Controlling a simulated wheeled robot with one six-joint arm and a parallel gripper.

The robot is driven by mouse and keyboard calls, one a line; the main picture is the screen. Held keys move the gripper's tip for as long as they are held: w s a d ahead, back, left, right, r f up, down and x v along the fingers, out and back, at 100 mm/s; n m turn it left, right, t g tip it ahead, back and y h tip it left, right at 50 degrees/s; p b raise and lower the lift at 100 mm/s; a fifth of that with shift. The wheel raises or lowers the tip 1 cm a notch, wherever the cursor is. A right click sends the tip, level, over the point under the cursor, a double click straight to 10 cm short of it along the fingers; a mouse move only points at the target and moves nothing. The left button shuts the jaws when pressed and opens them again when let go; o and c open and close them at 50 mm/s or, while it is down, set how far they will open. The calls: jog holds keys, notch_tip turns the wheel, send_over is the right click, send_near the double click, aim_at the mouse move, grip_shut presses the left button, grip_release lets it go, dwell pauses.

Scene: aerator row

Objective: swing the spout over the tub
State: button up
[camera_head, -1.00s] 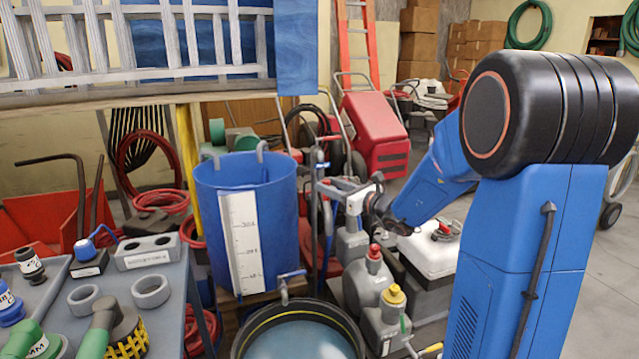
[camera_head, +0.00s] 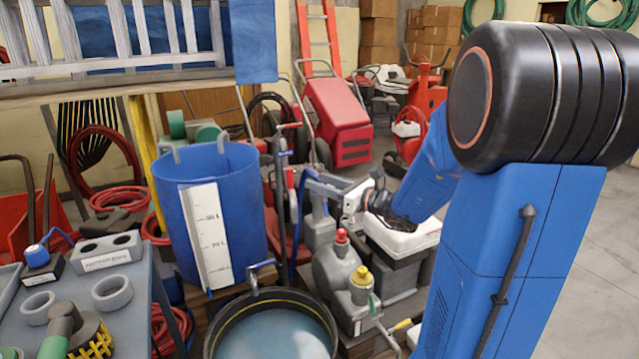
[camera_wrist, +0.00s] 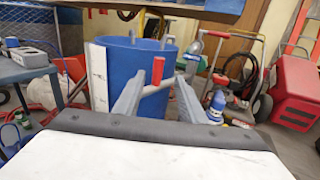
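The black-rimmed tub (camera_head: 322,310) holds water and stands below the blue barrel (camera_head: 168,215) in the head view. A small tap (camera_head: 253,281) with a blue handle sticks out low on the barrel, above the tub's back rim. A thin upright pipe (camera_head: 281,165) with a red top stands right of the barrel; I cannot tell which fitting is the spout. My gripper (camera_head: 308,180) is beside this pipe. In the wrist view my gripper (camera_wrist: 159,80) is open, its grey fingers apart. A red handle (camera_wrist: 158,68) and a grey bar show between or just beyond them; contact is unclear.
Grey jugs with a red cap (camera_head: 341,236) and a yellow cap (camera_head: 361,277) stand right of the tub. A grey table (camera_head: 85,312) with rings and fittings is at left. A red cart (camera_head: 337,120) stands behind. Open floor lies at far right.

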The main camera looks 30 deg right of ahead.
jog(key=shift+c, duration=0.6)
jog(key=c, duration=0.5)
jog(key=shift+w+d+n+y, duration=0.2)
jog(key=shift+d+n+y, duration=0.1)
jog(key=shift+d, duration=0.15)
grip_shut()
jog(key=n+g+y, duration=0.4)
jog(key=y, duration=0.1)
send_near(289, 183)
jog(key=w+a, duration=0.1)
jog(key=w+a+r, duration=0.1)
jog(key=w, duration=0.1)
jog(key=w+a+r, duration=0.1)
jog(key=shift+w, duration=0.2)
jog(key=shift+a, duration=0.1)
